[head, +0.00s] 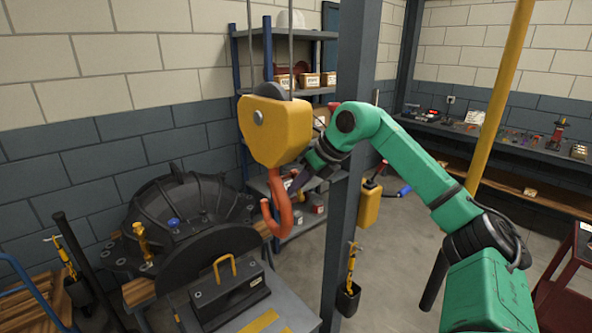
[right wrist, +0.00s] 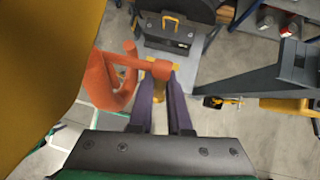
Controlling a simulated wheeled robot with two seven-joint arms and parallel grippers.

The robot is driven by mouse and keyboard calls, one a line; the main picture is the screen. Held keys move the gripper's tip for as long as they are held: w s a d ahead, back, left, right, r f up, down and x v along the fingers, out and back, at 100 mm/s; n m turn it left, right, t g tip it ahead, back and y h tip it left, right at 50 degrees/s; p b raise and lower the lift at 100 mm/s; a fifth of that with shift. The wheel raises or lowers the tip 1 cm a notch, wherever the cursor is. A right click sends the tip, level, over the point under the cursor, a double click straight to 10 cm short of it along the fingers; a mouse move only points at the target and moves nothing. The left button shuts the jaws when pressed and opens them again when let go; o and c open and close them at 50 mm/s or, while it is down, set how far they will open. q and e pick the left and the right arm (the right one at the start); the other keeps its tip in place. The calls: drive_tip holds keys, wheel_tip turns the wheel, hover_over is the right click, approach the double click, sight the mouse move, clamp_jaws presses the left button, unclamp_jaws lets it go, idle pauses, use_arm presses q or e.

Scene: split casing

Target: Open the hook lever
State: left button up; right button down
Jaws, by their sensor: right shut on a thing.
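A yellow hook block (head: 273,130) hangs on two cables in the head view, with an orange hook (head: 282,212) below it. My right gripper (head: 297,184) is at the right side of the hook, just under the block. In the right wrist view, its two purple fingers (right wrist: 160,84) are closed in on the end of a short orange bar, the hook lever (right wrist: 150,66), which runs left to the orange hook (right wrist: 108,78). The exact contact is partly hidden by the fingers. I cannot tell how far the lever is turned. My left gripper is not in view.
A dark split casing (head: 190,205) stands at the left, with a dark box with a yellow handle (head: 232,292) in front. A grey post (head: 346,190) stands close behind my right gripper. Shelves (head: 290,90) are behind. Open floor (head: 400,240) lies to the right.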

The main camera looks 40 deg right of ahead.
drive_tip(key=shift+g+p, duration=0.3)
drive_tip(key=shift+p, duration=0.05)
drive_tip(key=shift+s, duration=0.1)
drive_tip(key=c, duration=0.9)
unclamp_jaws()
drive_tip(key=shift+o, duration=0.2)
drive_tip(key=v, duration=1.4)
drive_tip(key=shift+r, duration=0.25)
drive_tip(key=shift+d, duration=0.1)
